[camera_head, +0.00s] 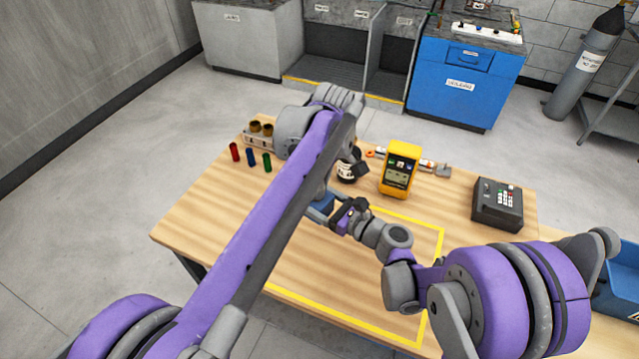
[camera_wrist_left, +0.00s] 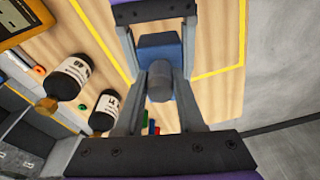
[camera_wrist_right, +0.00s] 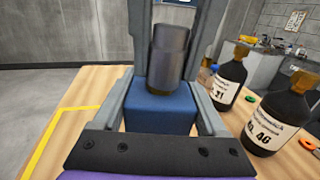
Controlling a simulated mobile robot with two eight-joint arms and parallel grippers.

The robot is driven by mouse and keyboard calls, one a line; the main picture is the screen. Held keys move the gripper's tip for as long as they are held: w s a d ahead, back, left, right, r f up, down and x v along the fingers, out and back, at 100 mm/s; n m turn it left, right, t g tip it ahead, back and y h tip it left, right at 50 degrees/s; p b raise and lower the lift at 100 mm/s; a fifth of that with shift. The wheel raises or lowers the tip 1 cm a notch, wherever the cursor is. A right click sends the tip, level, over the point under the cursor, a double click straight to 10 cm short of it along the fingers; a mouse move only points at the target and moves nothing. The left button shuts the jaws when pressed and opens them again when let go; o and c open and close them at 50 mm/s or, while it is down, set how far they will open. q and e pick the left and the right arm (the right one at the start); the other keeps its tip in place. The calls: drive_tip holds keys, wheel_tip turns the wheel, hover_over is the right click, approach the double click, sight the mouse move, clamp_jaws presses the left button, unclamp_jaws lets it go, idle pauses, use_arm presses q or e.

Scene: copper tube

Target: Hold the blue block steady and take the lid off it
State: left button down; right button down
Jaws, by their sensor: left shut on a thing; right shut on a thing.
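The blue block (camera_wrist_right: 160,110) stands upright between the fingers of my right gripper (camera_wrist_right: 163,100), which is shut on it. A grey cylindrical lid (camera_wrist_right: 168,55) is above the block's top, with a dark brownish lower edge; I cannot tell whether it touches the block. My left gripper (camera_wrist_left: 160,85) is shut on the lid (camera_wrist_left: 160,82), with the blue block (camera_wrist_left: 160,45) beyond it. In the head view the block (camera_head: 322,203) is partly hidden by my arms, and the lid is hidden.
Two dark labelled bottles (camera_wrist_right: 228,78) (camera_wrist_right: 280,110) stand close beside the block. A yellow meter (camera_head: 399,168), a black keypad box (camera_head: 497,204) and small coloured cylinders (camera_head: 250,158) are on the table. The yellow-taped area (camera_head: 400,338) is clear in front.

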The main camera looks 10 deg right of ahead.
use_arm(q)
drive_tip(key=shift+w+d+r, duration=0.1)
drive_tip(key=shift+d+r, duration=0.1)
use_arm(e)
drive_tip(key=shift+s+a, duration=0.25)
drive_tip(key=shift+a, duration=0.05)
use_arm(q)
drive_tip(key=shift+r, duration=0.95)
drive_tip(key=shift+a, duration=0.1)
use_arm(e)
drive_tip(key=shift+w+d, duration=0.1)
drive_tip(key=shift+d, duration=0.05)
